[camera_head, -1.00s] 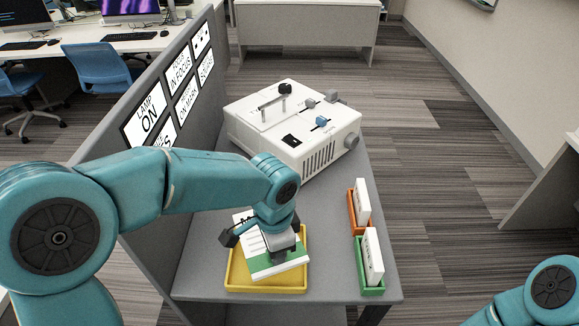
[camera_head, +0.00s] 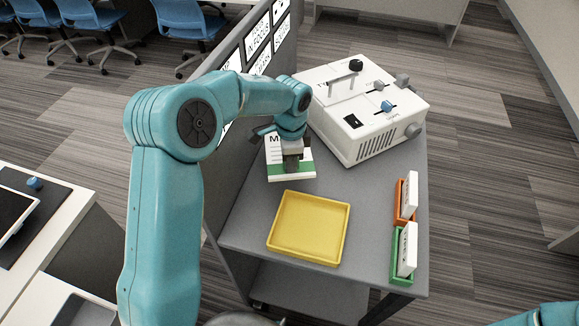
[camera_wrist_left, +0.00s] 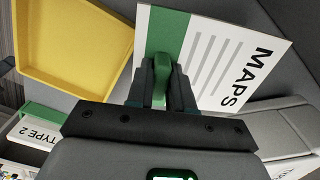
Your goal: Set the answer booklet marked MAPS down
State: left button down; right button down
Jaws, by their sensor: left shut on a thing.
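The MAPS booklet (camera_head: 278,172) is white with a green band along one edge. My left gripper (camera_head: 292,162) is shut on it above the grey table, beyond the yellow tray and left of the white machine. In the left wrist view the booklet (camera_wrist_left: 222,62) shows its MAPS lettering, and the fingers (camera_wrist_left: 163,85) close on a green part at its banded edge. I cannot tell whether the booklet touches the table. The yellow tray (camera_head: 272,243) is empty. Part of my right arm shows at the lower right, but its gripper is out of view.
The white machine (camera_head: 375,150) with knobs and sliders stands at the back of the table (camera_head: 375,215). An orange holder (camera_head: 399,216) and a green holder (camera_head: 396,272) with white cards stand at the right edge. A grey partition (camera_head: 245,125) borders the left side.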

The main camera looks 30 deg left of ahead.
pick_arm(q)
jog(key=f, duration=0.2)
jog(key=f+p, duration=0.1)
jog(key=f, duration=0.1)
jog(key=a+f+p, duration=0.1)
jog(key=f, duration=0.1)
jog(key=shift+w+f, duration=0.15)
jog(key=shift+w, duration=0.1)
jog(key=shift+w+a+f, duration=0.1)
jog(key=shift+f, duration=0.2)
jog(key=c, duration=1)
grip_release()
